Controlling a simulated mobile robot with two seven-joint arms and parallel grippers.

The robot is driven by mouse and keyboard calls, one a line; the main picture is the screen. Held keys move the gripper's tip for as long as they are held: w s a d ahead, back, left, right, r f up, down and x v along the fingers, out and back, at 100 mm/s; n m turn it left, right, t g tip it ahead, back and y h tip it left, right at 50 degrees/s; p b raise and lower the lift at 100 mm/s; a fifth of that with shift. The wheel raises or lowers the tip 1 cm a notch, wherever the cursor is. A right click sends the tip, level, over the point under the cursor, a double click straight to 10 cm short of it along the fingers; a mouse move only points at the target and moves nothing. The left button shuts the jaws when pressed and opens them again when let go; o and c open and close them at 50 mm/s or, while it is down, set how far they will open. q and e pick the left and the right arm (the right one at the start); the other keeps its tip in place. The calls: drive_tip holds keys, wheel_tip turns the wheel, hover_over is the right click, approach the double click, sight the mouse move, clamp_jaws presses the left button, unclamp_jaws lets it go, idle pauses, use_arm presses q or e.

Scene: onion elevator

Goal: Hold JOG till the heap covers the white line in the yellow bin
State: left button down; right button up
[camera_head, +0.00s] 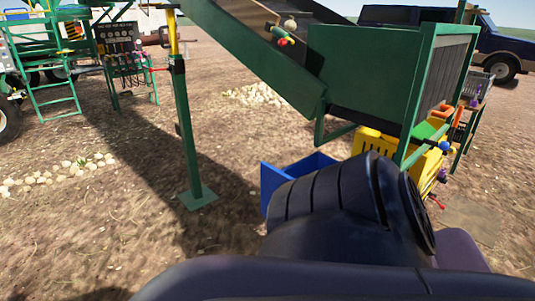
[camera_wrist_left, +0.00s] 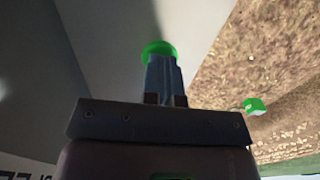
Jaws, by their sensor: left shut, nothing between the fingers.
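In the left wrist view my left gripper (camera_wrist_left: 161,60) is shut and empty. Its fingertips are at a bright green round button (camera_wrist_left: 160,47) on a grey panel and partly cover it. I cannot read a JOG label, and I cannot tell how far the button is pressed. In the head view a yellow slotted container (camera_head: 425,168), likely the yellow bin, stands low at the right, partly behind my dark arm. Its inside, any heap and the white line are hidden. My right gripper is not in view.
A green elevator (camera_head: 305,88) slopes down to a green-framed hopper (camera_head: 365,65), with a few items on its belt. A blue bin (camera_head: 285,172) stands beside my arm. A green post (camera_head: 188,135) rises at left of it. Open dirt lies to the left.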

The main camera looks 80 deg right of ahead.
use_arm(q)
drive_tip(key=shift+r, duration=0.55)
wheel_tip(320, 180, up, 5)
drive_tip(key=p, duration=0.3)
drive_tip(key=shift+r, duration=0.2)
drive_tip(key=shift+r+p, duration=0.25)
drive_tip(key=shift+p, duration=0.05)
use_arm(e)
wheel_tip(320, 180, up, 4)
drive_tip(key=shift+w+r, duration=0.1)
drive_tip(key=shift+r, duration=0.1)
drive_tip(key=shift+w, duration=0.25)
